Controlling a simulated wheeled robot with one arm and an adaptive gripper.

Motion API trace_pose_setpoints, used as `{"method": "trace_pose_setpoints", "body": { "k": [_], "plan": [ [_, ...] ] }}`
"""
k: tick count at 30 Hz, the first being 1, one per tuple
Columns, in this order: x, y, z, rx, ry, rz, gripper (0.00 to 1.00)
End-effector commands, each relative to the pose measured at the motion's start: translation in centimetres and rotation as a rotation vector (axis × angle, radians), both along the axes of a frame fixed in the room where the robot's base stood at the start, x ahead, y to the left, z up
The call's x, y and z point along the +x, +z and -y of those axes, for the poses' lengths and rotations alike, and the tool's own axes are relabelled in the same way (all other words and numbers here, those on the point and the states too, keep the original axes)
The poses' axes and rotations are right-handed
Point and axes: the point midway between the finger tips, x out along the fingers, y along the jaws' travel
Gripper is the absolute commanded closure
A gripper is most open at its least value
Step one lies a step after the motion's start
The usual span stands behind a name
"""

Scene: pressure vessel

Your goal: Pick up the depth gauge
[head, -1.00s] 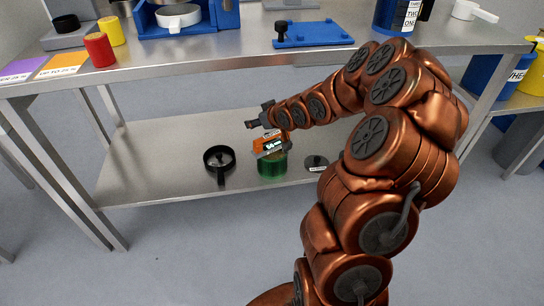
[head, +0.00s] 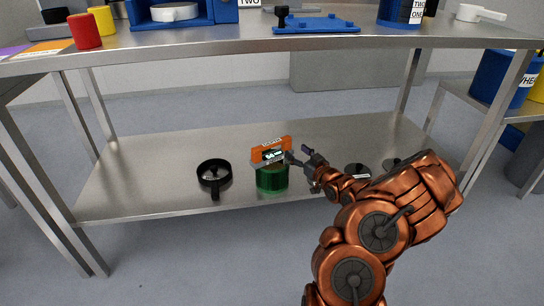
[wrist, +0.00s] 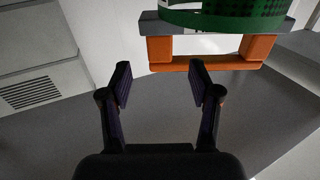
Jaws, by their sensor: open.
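The depth gauge (head: 271,150) is an orange frame with a small lit display. It sits on top of a green cylinder (head: 271,179) on the lower shelf. My gripper (head: 298,155) is open and empty, just right of the gauge in the head view, with its fingers pointing toward it. In the wrist view the picture is turned over, and the orange frame (wrist: 238,62) shows at the top below the green cylinder (wrist: 225,18).
Dark round pieces (head: 357,171) lie to the right, near my arm. The upper tabletop (head: 210,42) overhangs the shelf and holds several items.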

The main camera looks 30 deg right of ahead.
Motion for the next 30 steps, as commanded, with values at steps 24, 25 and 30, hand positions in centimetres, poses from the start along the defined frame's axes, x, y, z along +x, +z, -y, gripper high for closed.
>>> {"method": "trace_pose_setpoints", "body": {
  "k": [24, 25, 30],
  "plan": [
    [6.3, -0.1, 0.0, -0.002, 0.001, -0.001, 0.38],
    [6.5, -0.1, 0.0, -0.002, 0.001, -0.001, 0.38],
    [6.9, 0.0, 0.0, 0.000, 0.000, -0.001, 0.38]
  ]
}}
